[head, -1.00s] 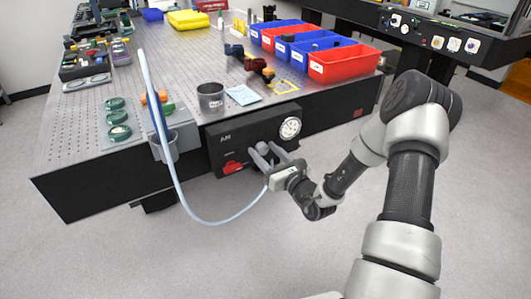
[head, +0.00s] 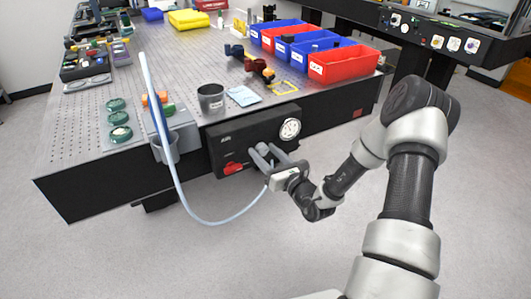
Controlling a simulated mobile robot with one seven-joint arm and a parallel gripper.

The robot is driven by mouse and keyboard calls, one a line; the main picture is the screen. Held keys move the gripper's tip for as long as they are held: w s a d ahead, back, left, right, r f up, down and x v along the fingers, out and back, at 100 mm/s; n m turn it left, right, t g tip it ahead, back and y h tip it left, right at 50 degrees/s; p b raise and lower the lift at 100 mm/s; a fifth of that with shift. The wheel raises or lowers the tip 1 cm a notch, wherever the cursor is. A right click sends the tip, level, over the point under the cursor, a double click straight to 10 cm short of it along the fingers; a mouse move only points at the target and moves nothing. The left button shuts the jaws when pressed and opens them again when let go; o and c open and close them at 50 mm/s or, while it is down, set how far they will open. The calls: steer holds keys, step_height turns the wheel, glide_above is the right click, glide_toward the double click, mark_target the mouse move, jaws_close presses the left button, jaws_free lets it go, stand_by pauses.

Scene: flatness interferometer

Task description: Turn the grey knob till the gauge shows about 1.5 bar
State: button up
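The grey knob (head: 263,148) is on the front of a black control box (head: 230,150) fixed to the table's front side. The round white gauge (head: 290,128) sits up and to the right of the knob; its needle and figures are too small to read. My gripper (head: 271,155) is in front of the box, its two fingers reaching toward the panel and spread apart around the knob's place. A gap shows between the fingers. Whether either finger touches the knob cannot be told. The fingers hide part of the knob.
A red switch (head: 233,168) is at the box's lower left. A pale hose (head: 190,208) hangs in a loop left of my gripper, its end near it. A metal cup (head: 211,98) and red bin (head: 343,64) stand on the perforated table (head: 160,60) above. The floor in front is clear.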

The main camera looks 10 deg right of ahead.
steer(key=p+v, duration=0.2)
steer(key=v, duration=1.5)
steer(key=shift+s, duration=0.3)
